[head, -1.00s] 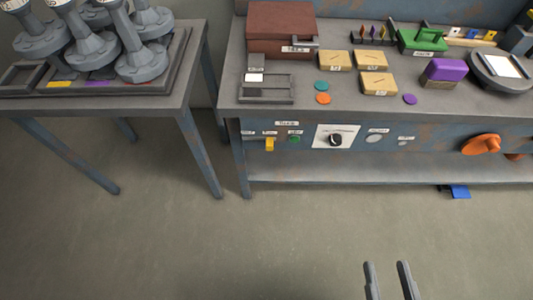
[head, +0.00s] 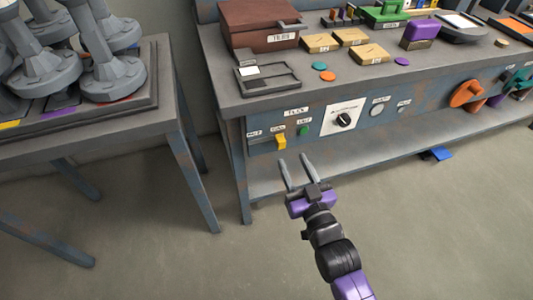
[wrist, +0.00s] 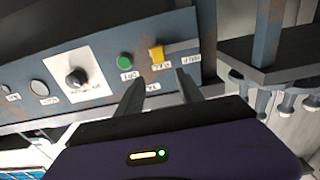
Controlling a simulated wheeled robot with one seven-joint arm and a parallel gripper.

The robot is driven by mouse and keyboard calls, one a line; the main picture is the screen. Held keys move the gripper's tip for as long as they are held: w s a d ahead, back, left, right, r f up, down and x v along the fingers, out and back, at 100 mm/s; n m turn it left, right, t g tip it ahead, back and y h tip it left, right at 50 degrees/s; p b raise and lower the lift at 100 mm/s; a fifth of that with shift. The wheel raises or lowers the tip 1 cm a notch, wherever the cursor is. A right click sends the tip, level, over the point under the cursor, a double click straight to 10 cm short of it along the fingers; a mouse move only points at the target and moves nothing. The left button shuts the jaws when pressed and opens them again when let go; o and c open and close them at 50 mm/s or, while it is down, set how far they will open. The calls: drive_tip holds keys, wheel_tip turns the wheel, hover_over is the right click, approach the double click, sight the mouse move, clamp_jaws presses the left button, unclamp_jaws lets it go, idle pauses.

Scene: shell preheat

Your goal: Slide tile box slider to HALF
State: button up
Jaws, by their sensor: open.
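The yellow slider (head: 281,142) sits at the right end of a short grey track on the blue front panel of the workbench. It also shows in the wrist view (wrist: 156,54), where the picture is turned over and the track runs to its right. Small white labels (head: 254,133) stand by the track; their print is too small to read surely. My gripper (head: 293,158) is open and empty, just in front of and below the slider in the head view. In the wrist view its two fingers (wrist: 160,78) point at the panel either side of the slider, apparently not touching it.
A green button (head: 303,131) and a black dial on a white plate (head: 344,120) are right of the slider. An orange handle (head: 467,93) is farther right. A side table (head: 150,120) with grey flanged parts stands left. The bench's lower shelf (head: 330,167) lies below.

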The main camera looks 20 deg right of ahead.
sight(282, 143)
drive_tip(key=w, duration=0.2)
drive_tip(key=w+b, duration=0.1)
drive_tip(key=w, duration=0.4)
drive_tip(key=shift+w+f, duration=0.3)
drive_tip(key=shift+f, duration=0.1)
clamp_jaws()
idle(1.2)
